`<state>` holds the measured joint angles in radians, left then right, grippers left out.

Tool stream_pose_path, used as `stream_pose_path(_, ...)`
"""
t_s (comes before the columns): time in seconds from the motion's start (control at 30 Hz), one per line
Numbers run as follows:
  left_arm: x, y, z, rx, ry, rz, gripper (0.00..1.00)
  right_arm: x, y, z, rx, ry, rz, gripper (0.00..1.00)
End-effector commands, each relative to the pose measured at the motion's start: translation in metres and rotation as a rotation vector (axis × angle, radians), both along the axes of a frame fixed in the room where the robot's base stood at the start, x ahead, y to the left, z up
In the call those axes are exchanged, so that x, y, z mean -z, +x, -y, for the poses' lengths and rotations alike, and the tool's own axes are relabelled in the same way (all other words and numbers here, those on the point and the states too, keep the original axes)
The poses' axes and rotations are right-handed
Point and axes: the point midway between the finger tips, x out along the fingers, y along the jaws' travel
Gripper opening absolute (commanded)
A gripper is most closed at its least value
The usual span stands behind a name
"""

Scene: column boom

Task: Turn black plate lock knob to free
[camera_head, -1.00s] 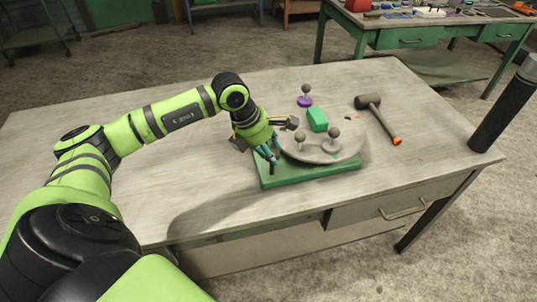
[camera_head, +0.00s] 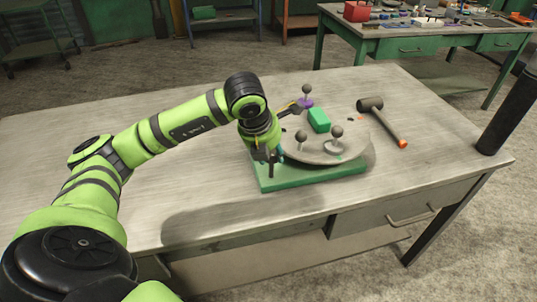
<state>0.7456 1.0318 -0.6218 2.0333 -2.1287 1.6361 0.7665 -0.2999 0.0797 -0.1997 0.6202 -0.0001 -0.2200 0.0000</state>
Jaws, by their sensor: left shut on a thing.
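A round grey plate (camera_head: 318,150) sits on a green base (camera_head: 300,181) on the workbench. It carries several ball-topped knobs, such as the front ones (camera_head: 301,137) and (camera_head: 337,133), and a green block (camera_head: 319,120). My left gripper (camera_head: 272,158) points down at the base's left corner, beside the plate's left edge. It is shut on the black plate lock knob, which is mostly hidden by the fingers and wrist, so its turn angle cannot be read. My right gripper is not in view.
A mallet (camera_head: 371,106) with an orange-tipped handle lies right of the plate. A purple-based knob (camera_head: 306,100) stands at the plate's back. A black post (camera_head: 507,115) rises at the bench's right edge. The bench's left part is clear beyond my arm.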

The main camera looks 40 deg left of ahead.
Motion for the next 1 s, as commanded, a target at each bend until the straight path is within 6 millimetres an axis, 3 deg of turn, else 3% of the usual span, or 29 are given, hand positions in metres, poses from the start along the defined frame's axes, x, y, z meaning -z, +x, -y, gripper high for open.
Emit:
stream_pose_path(0.57,-0.0033,0.0029,0.0017,-0.030,-0.006,0.013,0.06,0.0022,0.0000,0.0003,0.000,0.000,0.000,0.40)
stream_pose_path(0.6,-0.0034,0.0029,0.0016,-0.030,-0.006,0.013,0.51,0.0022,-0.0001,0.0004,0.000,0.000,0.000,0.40)
stream_pose_path(0.63,-0.0033,0.0029,0.0015,-0.030,-0.006,0.013,0.60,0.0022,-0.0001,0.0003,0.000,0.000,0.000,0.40)
stream_pose_path(1.0,-0.0040,0.0008,0.0003,-0.031,-0.001,0.007,0.60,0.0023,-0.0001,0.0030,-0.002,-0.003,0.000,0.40)
